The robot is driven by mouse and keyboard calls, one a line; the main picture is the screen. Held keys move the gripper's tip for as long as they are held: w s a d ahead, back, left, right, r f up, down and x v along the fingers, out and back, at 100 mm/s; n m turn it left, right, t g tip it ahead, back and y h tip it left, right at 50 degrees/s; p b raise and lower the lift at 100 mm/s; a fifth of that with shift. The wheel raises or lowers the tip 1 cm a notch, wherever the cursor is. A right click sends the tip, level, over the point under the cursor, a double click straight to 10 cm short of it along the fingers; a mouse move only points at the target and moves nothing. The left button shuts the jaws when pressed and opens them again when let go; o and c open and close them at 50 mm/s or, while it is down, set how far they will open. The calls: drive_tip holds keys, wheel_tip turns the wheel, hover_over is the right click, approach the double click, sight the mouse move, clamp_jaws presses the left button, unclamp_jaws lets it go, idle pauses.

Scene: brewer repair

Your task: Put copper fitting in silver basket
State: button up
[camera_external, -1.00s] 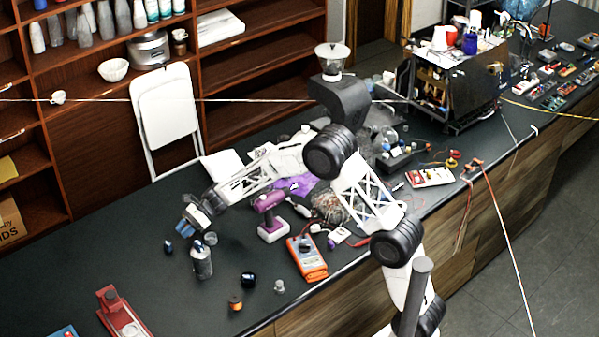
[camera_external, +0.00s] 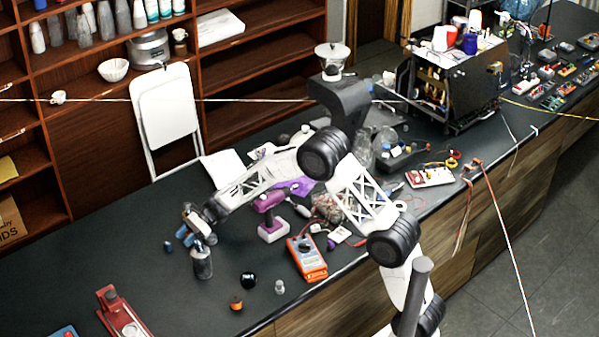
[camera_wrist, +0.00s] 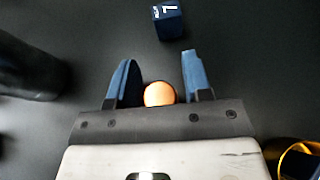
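My gripper (camera_external: 188,238) is low over the left part of the dark counter, beside a grey bottle (camera_external: 202,263). In the wrist view its two blue fingers (camera_wrist: 159,82) are spread apart. A round, shiny orange-copper piece, likely the copper fitting (camera_wrist: 159,94), shows between them near the palm. A gap shows at its right; I cannot tell whether it touches the left finger. In the external view I cannot make this piece out. I cannot surely identify the silver basket; a small silvery piece (camera_external: 279,287) stands near the front edge.
A dark blue block (camera_wrist: 168,20) lies just beyond the fingertips. The bottle also shows at the wrist view's left (camera_wrist: 28,68). A yellow-rimmed dark object (camera_wrist: 300,158) is at lower right. An orange multimeter (camera_external: 307,258) and purple drill (camera_external: 270,215) stand right of the gripper.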

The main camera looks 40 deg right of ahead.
sight(189, 233)
drive_tip(key=shift+o, duration=0.4)
drive_tip(key=shift+r, duration=0.1)
drive_tip(key=shift+v, duration=3.75)
drive_tip(key=shift+o, duration=0.5)
